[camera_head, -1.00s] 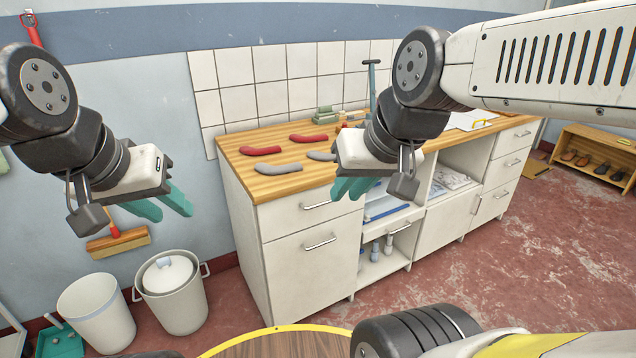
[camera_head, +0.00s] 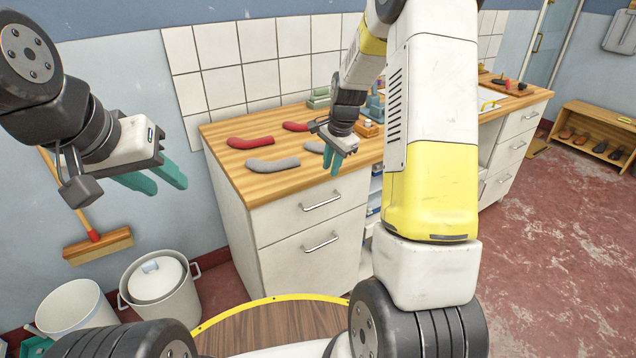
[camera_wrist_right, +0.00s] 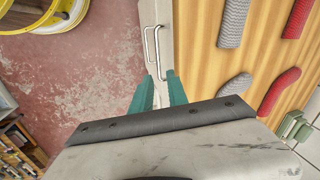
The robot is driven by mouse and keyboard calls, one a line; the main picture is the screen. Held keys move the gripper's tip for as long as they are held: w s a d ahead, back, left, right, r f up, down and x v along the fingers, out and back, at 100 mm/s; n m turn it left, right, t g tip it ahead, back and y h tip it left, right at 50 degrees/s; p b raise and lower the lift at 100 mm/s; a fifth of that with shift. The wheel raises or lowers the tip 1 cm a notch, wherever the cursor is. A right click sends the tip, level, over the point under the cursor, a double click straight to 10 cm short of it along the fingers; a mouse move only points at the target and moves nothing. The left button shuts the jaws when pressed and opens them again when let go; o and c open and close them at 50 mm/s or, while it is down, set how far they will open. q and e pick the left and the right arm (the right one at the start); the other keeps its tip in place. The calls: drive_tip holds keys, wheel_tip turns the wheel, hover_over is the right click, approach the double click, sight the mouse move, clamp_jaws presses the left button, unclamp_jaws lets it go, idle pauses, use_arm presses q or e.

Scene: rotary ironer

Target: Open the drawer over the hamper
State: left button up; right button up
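The drawer (camera_head: 312,205) is the shut upper white front at the left end of the cabinet. Its bar handle (camera_head: 322,201) is in plain view. Below it is the taller hamper front (camera_head: 310,257), also shut, with its own bar handle. My right gripper (camera_head: 344,158) is open and empty, over the worktop's front edge, above and right of the drawer handle. In the right wrist view, the teal fingers (camera_wrist_right: 159,92) are apart, with both handles (camera_wrist_right: 155,48) beyond their tips and not touched. My left gripper (camera_head: 158,180) is open and empty, left of the cabinet.
The wooden worktop (camera_head: 225,132) carries red and grey curved pads (camera_head: 272,165). A lidded white bin (camera_head: 160,285) and an open bin stand on the floor at left. A round wooden top with a yellow rim (camera_head: 275,322) is in front of the cabinet.

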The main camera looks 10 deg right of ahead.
drive_tip(key=m, duration=0.2)
approach(329, 196)
drive_tip(key=s+a+r, duration=0.1)
drive_tip(key=s+a, duration=0.1)
drive_tip(key=s, duration=0.2)
drive_tip(key=shift+g, duration=0.3)
drive_tip(key=f, duration=0.2)
drive_tip(key=w+f, duration=0.1)
drive_tip(key=f, duration=0.3)
drive_tip(key=shift+w+f, duration=0.25)
drive_tip(key=shift+f, duration=0.1)
clamp_jaws()
